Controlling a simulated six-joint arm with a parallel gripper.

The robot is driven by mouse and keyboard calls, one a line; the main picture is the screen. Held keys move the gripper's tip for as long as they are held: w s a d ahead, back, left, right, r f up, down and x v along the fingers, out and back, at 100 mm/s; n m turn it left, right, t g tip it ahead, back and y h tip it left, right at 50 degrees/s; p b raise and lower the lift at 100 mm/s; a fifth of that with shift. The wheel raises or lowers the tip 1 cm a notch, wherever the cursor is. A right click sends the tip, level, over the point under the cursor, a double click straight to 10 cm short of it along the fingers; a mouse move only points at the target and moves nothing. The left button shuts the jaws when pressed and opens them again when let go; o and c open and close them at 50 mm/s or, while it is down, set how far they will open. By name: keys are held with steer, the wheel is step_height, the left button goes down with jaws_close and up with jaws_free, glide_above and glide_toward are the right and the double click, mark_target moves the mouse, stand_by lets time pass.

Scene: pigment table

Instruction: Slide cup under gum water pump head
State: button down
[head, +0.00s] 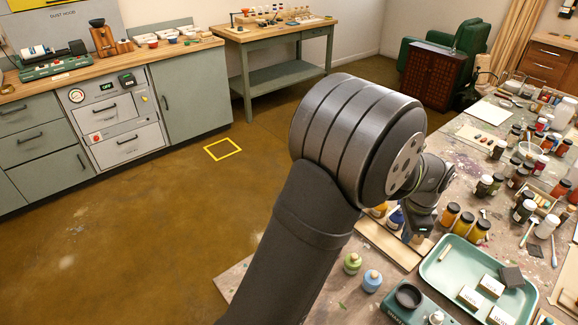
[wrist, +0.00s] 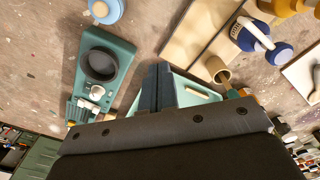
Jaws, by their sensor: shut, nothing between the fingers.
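My gripper (wrist: 158,72) is shut and empty in the wrist view, with its fingers together over the near end of the green tray. In the head view my gripper (head: 412,232) is small and partly hidden by my arm. A dark blue bottle with a pale pump-like spout (wrist: 248,38) is to the right of the fingers in the wrist view; I cannot read its label. A small tan cup-like thing (wrist: 218,68) is close to it, apart from the fingers. I cannot tell for certain that it is the task's cup.
A green device with a round black dish (wrist: 100,63) is left of the fingers; the dish also shows in the head view (head: 408,296). The green tray (head: 437,278) holds white blocks. A light green jar (head: 352,263) and a light blue jar (head: 372,281) stand nearby. Several jars crowd the right side.

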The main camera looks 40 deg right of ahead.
steer(key=w+f+m+t, duration=0.2)
steer(key=w+f+m, duration=0.1)
steer(key=w, duration=0.1)
steer(key=w+a+f+m+t+h, duration=0.1)
steer(key=w+f+m+t, duration=0.2)
steer(key=w+m, duration=0.1)
steer(key=w+f+m+t, duration=0.3)
steer(key=w, duration=0.2)
steer(key=shift+w+a+f+m, duration=0.2)
steer(key=shift+f+m, duration=0.05)
steer(key=shift+m, duration=0.15)
steer(key=shift+w+d+f, duration=0.1)
steer(key=shift+w+f, duration=0.05)
steer(key=shift+w, duration=0.5)
steer(key=shift+w+d+f, duration=0.1)
steer(key=shift+w, duration=0.5)
steer(key=shift+w+d, duration=0.2)
steer(key=shift+w, duration=0.65)
steer(key=shift+w, duration=1.25)
